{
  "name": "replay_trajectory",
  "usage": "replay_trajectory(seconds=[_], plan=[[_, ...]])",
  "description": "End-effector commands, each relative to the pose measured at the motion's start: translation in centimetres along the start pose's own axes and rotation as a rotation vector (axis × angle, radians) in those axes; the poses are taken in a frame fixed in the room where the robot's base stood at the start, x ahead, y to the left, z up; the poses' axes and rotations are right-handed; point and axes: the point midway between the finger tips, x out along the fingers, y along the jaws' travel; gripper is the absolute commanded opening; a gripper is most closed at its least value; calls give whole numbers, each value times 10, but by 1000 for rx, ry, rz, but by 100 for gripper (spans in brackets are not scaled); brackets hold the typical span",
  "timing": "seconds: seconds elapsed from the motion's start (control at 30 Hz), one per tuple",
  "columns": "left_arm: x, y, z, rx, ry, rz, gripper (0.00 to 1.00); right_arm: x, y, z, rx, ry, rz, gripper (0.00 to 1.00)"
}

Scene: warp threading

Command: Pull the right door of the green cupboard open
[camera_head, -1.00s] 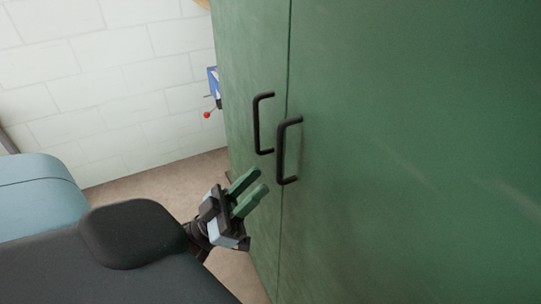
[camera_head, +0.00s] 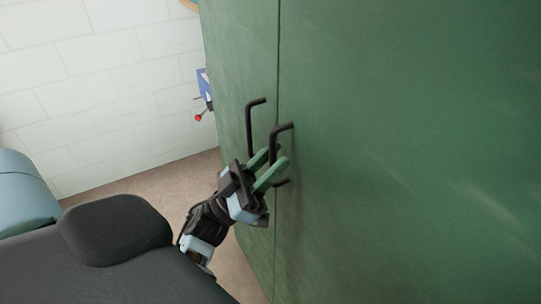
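The green cupboard fills the right of the view, and its right door (camera_head: 420,150) is shut along the seam with the left door (camera_head: 236,60). The right door's black handle (camera_head: 273,141) is a vertical bar standing off the door. My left gripper (camera_head: 273,157) is at the lower half of this handle, its green fingers apart, one on each side of the bar as seen here. The fingers hide the lower part of the bar; I cannot tell whether they touch it. My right gripper is not in view.
The left door's black handle (camera_head: 249,130) is close beside my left gripper. A blue box with a red-knobbed lever (camera_head: 199,117) is at the cupboard's left side. A white block wall (camera_head: 100,90) and bare floor (camera_head: 140,180) lie to the left.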

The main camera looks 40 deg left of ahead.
Motion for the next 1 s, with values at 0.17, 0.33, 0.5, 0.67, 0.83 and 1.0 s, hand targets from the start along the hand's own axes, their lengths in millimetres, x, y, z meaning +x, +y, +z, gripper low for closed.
replay_trajectory(seconds=[0.17, 0.33, 0.5, 0.67, 0.83, 1.0], plan=[[3, 0, 1, -1, -1, -1, 32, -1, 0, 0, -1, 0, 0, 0], [2, 0, 1, -1, -1, -1, 29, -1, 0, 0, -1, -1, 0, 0], [2, 0, 1, -1, -1, -1, 6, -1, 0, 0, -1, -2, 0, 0], [2, 0, 1, -1, -1, -1, 0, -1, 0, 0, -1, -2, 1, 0], [2, 0, 1, -1, -1, -1, 0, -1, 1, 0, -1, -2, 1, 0], [3, -1, 1, 0, -2, -1, 0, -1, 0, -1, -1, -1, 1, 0]])
